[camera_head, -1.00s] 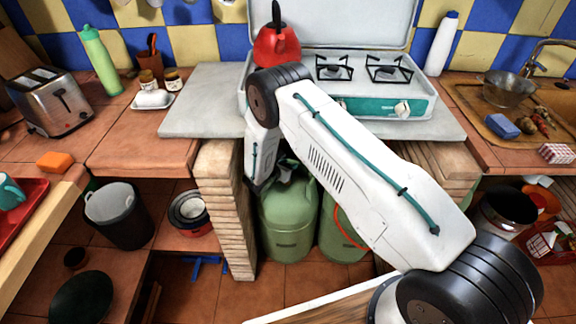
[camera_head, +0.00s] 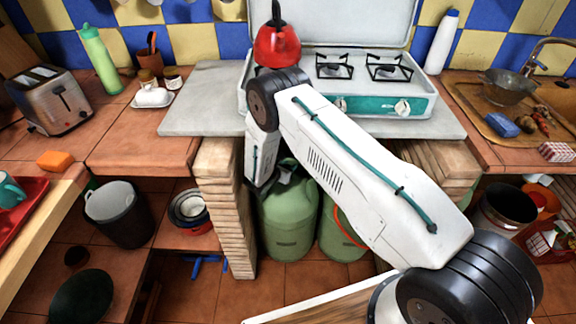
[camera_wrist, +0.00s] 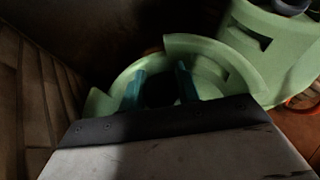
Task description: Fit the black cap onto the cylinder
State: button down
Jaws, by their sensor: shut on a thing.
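The green gas cylinder (camera_head: 287,225) stands under the counter below the stove. Its light green collar (camera_wrist: 207,50) rings the top in the wrist view. My gripper (camera_wrist: 160,85) points down inside the collar, with its two teal fingers on either side of the black cap (camera_wrist: 158,93). The fingers are shut on the cap. In the head view my arm hides part of the cylinder top, and the cap cannot be made out there. Shadow and my wrist hide the cap's underside, so I cannot tell if it touches the cylinder's valve.
A second green cylinder (camera_head: 341,238) stands close on the right, with an orange-red hose (camera_head: 346,228). A brick pillar (camera_head: 226,205) rises on the left. The stone slab (camera_head: 200,105) and stove (camera_head: 385,105) lie above. The space around the gripper is narrow and dark.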

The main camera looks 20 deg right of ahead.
jog(key=shift+f, duration=1.05)
jog(key=c, duration=0.9)
grip_release()
jog(key=shift+r, duration=0.1)
jog(key=shift+r, duration=0.25)
notch_tip(320, 180, up, 3)
jog(key=shift+f, duration=0.1)
jog(key=s, duration=0.5)
jog(key=s+r, duration=0.1)
jog(key=s, duration=1)
jog(key=shift+r, duration=0.25)
